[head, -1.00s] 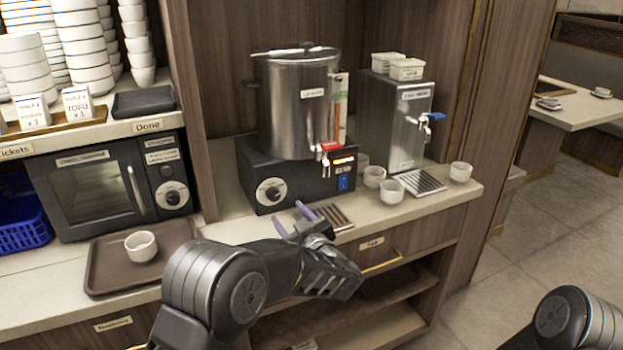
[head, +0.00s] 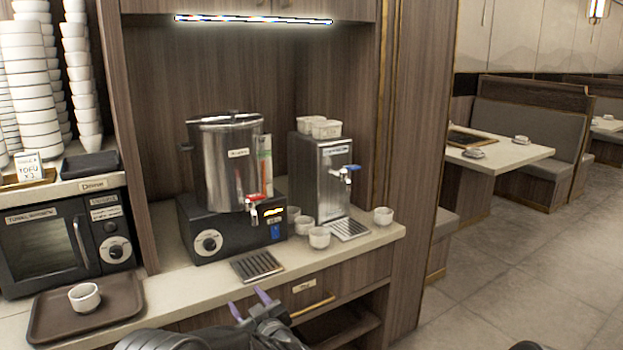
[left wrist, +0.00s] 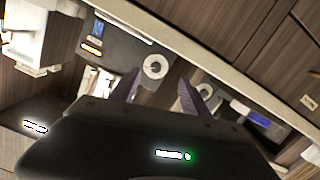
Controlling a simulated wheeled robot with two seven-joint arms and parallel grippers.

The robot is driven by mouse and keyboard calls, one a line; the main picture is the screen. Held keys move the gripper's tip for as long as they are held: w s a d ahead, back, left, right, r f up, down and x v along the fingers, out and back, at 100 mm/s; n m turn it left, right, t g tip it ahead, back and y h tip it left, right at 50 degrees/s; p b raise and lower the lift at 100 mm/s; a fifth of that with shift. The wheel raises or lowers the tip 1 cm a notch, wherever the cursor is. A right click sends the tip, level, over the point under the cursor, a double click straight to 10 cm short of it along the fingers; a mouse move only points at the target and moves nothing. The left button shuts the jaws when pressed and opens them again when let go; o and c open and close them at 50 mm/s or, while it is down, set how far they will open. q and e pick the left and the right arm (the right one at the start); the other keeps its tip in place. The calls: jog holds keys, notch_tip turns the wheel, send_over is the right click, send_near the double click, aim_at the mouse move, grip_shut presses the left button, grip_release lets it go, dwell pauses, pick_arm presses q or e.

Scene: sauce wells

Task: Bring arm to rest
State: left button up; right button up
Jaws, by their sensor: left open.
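My left gripper (head: 250,304) is at the bottom of the head view, in front of the counter's drawer. Its two purple fingers stand apart with nothing between them. In the left wrist view the fingers (left wrist: 158,90) also show open and empty, with the counter area behind, seen at a tilt. My right gripper is not visible; only a small dark piece of that arm shows at the bottom edge of the head view.
The counter (head: 375,246) holds a steel urn (head: 226,165), a water dispenser (head: 322,180) and several white cups. A brown tray (head: 50,327) with one cup (head: 84,297) stands at left by the microwave (head: 45,245). The floor at right is clear.

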pick_arm(q)
jog(key=s+d+f+m+g+h, duration=0.15)
jog(key=s+f, duration=0.25)
jog(key=f, duration=0.4)
jog(key=s+f+m+g+h, duration=0.2)
jog(key=s+f+h, duration=0.15)
jog(key=f, duration=0.45)
jog(key=s+f+m+g+h, duration=0.1)
jog(key=s+f+m+h, duration=0.1)
jog(key=s+f, duration=0.45)
jog(key=s+d+f+g+h, duration=0.2)
jog(key=s+f+g, duration=0.1)
jog(key=s, duration=0.7)
jog(key=s+d+f+m+g+h, duration=0.1)
jog(key=s+d+f+g+h, duration=0.1)
jog(key=s, duration=0.8)
jog(key=s+d+f+m+g+h, duration=0.1)
jog(key=s+f+g, duration=0.3)
jog(key=s, duration=0.6)
notch_tip(320, 180, down, 3)
jog(key=shift+d+r+h, duration=0.2)
jog(key=shift+d+h, duration=0.2)
jog(key=shift+d, duration=0.4)
